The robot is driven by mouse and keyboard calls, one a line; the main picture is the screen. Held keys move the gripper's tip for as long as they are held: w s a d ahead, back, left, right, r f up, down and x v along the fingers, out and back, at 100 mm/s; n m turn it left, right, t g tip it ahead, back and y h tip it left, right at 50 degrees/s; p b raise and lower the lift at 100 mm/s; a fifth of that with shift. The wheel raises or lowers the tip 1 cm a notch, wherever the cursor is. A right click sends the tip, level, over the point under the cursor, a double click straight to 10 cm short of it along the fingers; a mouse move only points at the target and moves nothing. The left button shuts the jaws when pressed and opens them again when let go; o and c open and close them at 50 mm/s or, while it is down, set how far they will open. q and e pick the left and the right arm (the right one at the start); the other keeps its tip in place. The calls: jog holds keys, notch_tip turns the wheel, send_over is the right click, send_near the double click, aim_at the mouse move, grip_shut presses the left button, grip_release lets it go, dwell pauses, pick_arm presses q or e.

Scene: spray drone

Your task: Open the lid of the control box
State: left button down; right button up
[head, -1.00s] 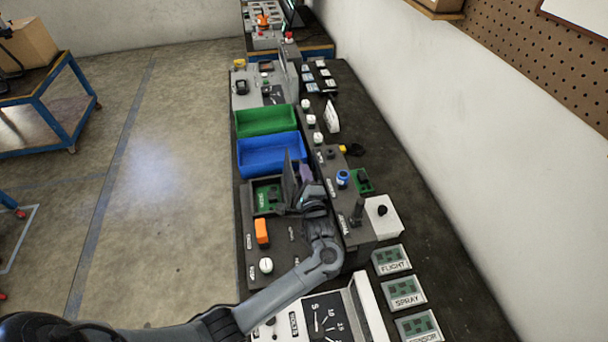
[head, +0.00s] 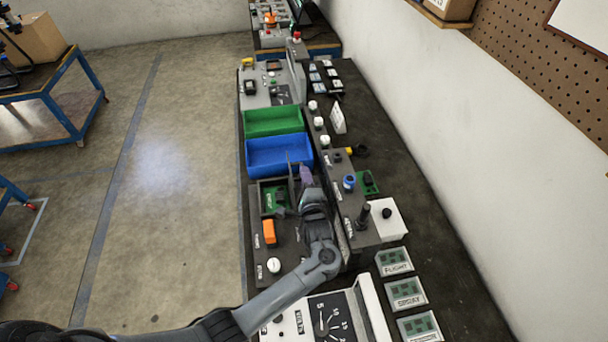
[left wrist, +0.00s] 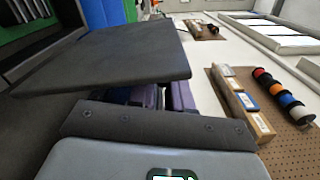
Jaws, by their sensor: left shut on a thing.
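The control box (head: 262,252) is a dark grey case on the bench, with an orange switch (head: 269,232) and a white knob (head: 274,266). Its lid (head: 292,187) is raised, standing steeply over a compartment with a green circuit board (head: 270,201). My left gripper (head: 305,174) is at the lid's right side and shut on it. In the left wrist view the lid (left wrist: 110,62) is a broad dark panel, and the purple fingers (left wrist: 150,96) are partly hidden under it. The exact contact is hidden. My right gripper is out of view.
A blue bin (head: 280,154) and a green bin (head: 273,122) sit just beyond the box. A dark panel with knobs (head: 349,182) runs along its right. A white meter (head: 322,318) stands nearer. Several labelled modules (head: 394,262) lie at right.

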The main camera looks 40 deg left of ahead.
pick_arm(q)
jog(key=shift+w+d+r, duration=0.1)
jog(key=shift+r, duration=0.3)
jog(key=c, duration=1.2)
grip_release()
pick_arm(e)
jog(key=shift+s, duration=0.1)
pick_arm(q)
jog(key=shift+o, duration=0.2)
jog(key=shift+f, duration=0.1)
jog(key=v, duration=1.1)
jog(key=shift+p, duration=0.3)
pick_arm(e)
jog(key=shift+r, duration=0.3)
